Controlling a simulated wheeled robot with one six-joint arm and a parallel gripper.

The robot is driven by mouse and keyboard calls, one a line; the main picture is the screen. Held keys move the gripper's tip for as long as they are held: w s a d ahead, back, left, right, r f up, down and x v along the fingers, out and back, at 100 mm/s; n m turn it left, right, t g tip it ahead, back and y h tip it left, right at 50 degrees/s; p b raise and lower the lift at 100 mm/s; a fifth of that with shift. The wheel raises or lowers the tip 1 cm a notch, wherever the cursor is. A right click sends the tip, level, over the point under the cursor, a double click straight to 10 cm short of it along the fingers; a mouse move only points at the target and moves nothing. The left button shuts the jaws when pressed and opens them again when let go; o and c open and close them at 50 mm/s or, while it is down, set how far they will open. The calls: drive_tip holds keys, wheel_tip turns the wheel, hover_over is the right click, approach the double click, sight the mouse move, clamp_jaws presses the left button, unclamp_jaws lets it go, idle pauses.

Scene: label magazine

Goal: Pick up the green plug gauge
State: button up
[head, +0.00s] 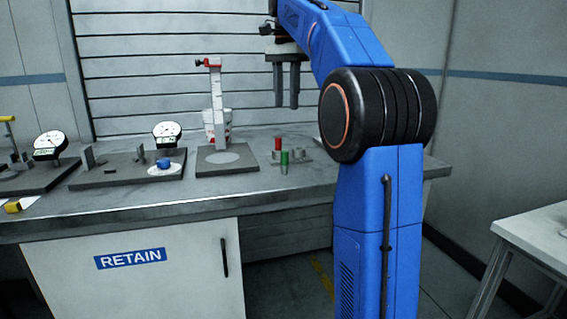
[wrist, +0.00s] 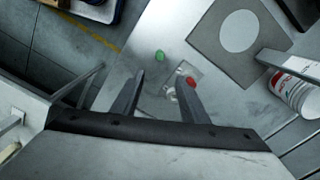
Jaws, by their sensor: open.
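The green plug gauge (head: 284,157) stands upright on the bench in the head view, in front of a red plug gauge (head: 278,144). In the wrist view the green gauge (wrist: 159,56) is seen from above, beyond my fingertips and apart from them. The red gauge (wrist: 191,82) shows there close to my right finger, which partly covers the area around it. My gripper (head: 287,106) is open and empty, pointing down above the bench, above and behind the gauges in the picture. Its two fingers (wrist: 163,85) are spread in the wrist view.
Dial gauge fixtures (head: 110,174) stand farther left. The bench's front edge (head: 290,188) is close to the green gauge.

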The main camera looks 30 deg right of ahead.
approach(285, 153)
drive_tip(key=f, duration=0.1)
drive_tip(key=w+f, duration=0.1)
drive_tip(key=f, duration=0.1)
drive_tip(key=d+f, duration=0.1)
drive_tip(key=f, duration=0.1)
drive_tip(key=shift+w+f, duration=0.15)
drive_tip(key=shift+a+f, duration=0.15)
drive_tip(key=shift+f, duration=1.15)
drive_tip(key=shift+a+f, duration=0.1)
drive_tip(key=shift+f, duration=1.15)
clamp_jaws()
